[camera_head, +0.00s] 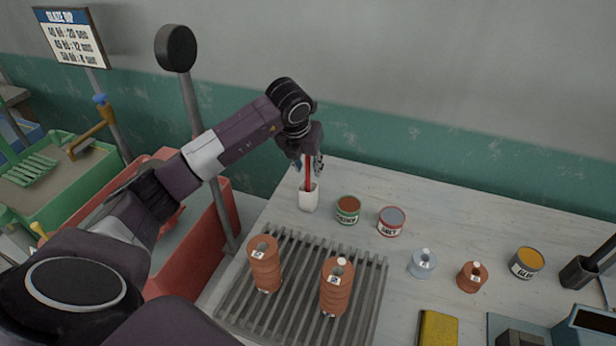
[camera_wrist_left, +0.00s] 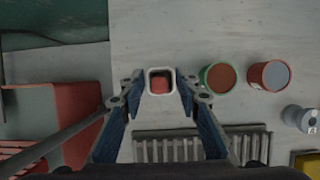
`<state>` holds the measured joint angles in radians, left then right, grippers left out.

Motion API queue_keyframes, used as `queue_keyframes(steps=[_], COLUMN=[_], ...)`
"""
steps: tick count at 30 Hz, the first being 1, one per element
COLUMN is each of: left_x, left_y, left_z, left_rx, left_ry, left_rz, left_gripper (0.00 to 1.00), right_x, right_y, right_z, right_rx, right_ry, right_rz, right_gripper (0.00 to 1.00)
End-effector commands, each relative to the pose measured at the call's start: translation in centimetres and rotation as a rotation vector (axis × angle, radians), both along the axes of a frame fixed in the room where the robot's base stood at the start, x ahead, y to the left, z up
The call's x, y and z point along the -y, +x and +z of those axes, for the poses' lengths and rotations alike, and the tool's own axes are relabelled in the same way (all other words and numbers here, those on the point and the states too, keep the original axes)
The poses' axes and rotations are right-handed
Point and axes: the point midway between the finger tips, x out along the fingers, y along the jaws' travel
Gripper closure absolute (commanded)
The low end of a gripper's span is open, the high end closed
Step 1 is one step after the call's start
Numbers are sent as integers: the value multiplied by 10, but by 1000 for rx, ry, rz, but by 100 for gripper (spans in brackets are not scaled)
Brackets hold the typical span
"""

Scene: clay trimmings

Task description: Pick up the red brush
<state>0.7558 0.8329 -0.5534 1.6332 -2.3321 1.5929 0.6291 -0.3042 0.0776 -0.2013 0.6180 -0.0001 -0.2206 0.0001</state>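The red brush (camera_head: 308,172) stands upright in a white cup (camera_head: 308,200) at the table's back left corner. In the left wrist view the brush (camera_wrist_left: 161,84) shows end-on as a red block inside the square white rim of the cup (camera_wrist_left: 161,70). My left gripper (camera_head: 306,165) points down over the cup, with its fingers at the brush's upper part. In the wrist view its two blue fingers (camera_wrist_left: 160,90) are spread apart, one on each side of the brush, with gaps visible. The brush's lower end is hidden in the cup. My right gripper is not seen.
Green (camera_head: 348,209) and red (camera_head: 391,221) cans stand just right of the cup. Two stacks of clay-coloured discs (camera_head: 265,265) (camera_head: 336,288) stand on a slatted rack (camera_head: 240,302) in front. A red bin (camera_head: 190,255) stands left of the table.

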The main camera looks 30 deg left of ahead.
Motion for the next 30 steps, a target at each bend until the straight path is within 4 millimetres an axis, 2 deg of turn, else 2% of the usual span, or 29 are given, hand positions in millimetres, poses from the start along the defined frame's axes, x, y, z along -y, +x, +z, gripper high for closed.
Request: queue_keyframes(steps=[3, 9, 18, 30], left_x=[-1, -1, -1, -1], left_y=[2, 2, 2, 3], left_z=[-7, -8, -7, -5], left_rx=[-1, 0, 0, 1], left_ry=[1, 1, 1, 2], left_rz=[-1, -1, -1, -1], left_gripper=[70, 70, 100, 100], right_x=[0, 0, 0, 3], right_y=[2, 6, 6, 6], right_z=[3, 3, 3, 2], right_rx=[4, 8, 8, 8], right_ry=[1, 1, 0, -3], right_rz=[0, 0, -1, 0], right_gripper=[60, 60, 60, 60])
